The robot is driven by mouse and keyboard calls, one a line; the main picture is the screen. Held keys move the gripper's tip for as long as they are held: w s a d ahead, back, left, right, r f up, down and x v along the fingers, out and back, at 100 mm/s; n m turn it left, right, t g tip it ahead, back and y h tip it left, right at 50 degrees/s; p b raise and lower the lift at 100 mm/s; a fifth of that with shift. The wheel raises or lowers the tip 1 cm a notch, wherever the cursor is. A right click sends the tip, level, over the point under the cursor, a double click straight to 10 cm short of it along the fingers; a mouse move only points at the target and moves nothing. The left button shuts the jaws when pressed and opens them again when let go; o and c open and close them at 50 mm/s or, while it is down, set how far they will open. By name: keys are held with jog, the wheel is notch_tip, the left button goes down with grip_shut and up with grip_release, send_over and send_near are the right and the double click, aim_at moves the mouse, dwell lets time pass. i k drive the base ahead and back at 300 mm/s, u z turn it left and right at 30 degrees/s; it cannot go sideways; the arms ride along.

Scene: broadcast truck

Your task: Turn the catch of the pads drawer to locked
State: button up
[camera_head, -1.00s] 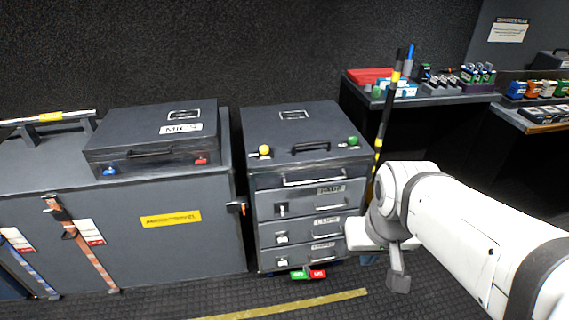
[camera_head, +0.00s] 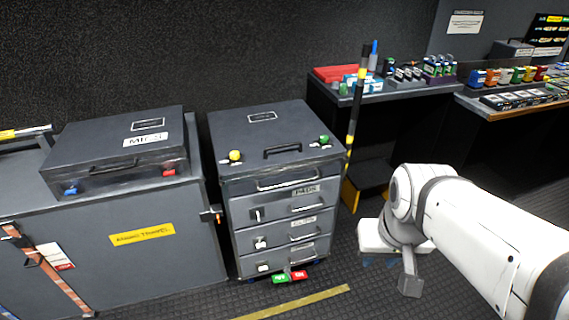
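The grey drawer cabinet (camera_head: 233,240) stands near the middle of the head view, with several drawers in its front. The upper labelled drawer (camera_head: 281,208) has a label that seems to read PADS. Its small white catch (camera_head: 257,214) sits left of the pull handle and looks roughly upright; I cannot tell whether it is locked. The drawers look shut. My gripper (camera_head: 410,284) hangs at the end of my white arm, right of the cabinet and apart from it, over the floor. Its fingers are too unclear to show whether they are open or shut.
Two lower drawers have similar catches (camera_head: 261,243). Green (camera_head: 280,279) and red (camera_head: 299,276) tags lie at the cabinet's foot. A black-and-yellow pole (camera_head: 354,120) stands at its right. A grey trunk (camera_head: 150,265) with a MICS case (camera_head: 115,150) is left.

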aim_at(286, 202)
jog(key=z, duration=1.85)
jog(key=k, duration=1.35)
jog(key=u, duration=1.4)
jog(key=i, duration=1)
